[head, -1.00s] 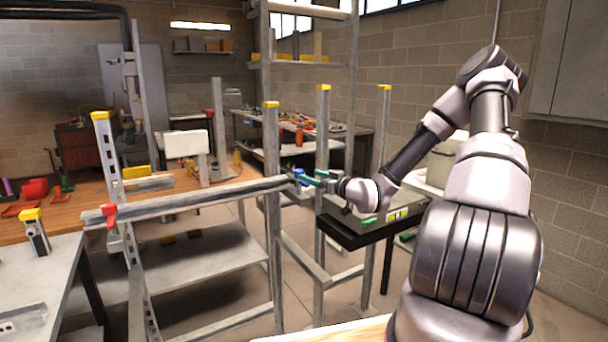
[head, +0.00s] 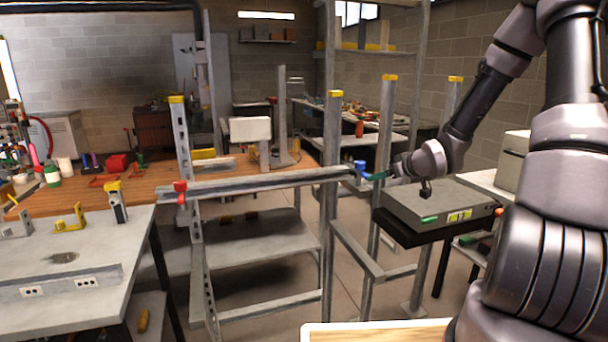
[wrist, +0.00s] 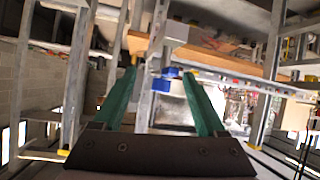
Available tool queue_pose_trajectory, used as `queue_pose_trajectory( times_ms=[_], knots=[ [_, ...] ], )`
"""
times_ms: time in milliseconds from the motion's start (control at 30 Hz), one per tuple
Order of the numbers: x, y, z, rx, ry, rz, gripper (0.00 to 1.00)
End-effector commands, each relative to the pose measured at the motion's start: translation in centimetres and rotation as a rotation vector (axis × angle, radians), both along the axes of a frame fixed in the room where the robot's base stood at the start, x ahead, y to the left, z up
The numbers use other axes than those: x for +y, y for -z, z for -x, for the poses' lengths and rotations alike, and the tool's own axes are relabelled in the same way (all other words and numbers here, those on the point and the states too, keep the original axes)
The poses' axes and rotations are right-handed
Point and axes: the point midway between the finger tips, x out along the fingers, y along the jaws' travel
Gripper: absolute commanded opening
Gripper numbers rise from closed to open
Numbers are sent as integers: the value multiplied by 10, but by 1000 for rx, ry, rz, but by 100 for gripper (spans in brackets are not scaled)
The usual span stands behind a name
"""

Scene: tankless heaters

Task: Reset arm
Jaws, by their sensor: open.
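My arm reaches in from the right in the head view, with its elbow raised and the forearm pointing down and left. My gripper (head: 378,175) is at its end, near the right end of the horizontal metal rail (head: 255,184). In the wrist view my gripper (wrist: 158,92) shows two green fingers set wide apart with nothing held between them. A blue clamp (head: 360,166) is at the rail's right end, close to the fingertips; it also seems to show between the fingers in the wrist view (wrist: 170,72). I cannot tell whether the fingers touch it.
A red clamp (head: 180,190) is at the rail's left end. Metal posts with yellow caps (head: 333,150) stand around my gripper. A grey box (head: 440,205) sits on a black stand below my forearm. A grey workbench (head: 85,260) is at left.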

Motion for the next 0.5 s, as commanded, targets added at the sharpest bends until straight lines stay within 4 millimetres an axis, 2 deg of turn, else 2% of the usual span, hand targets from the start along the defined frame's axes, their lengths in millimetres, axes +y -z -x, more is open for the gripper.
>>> queue_pose_trajectory(
  times_ms=[267, 500],
  knots=[
    [-30, -62, 42, 185, 206, 155, 74],
    [-42, -132, 107, 294, 429, 127, 74]
  ],
)
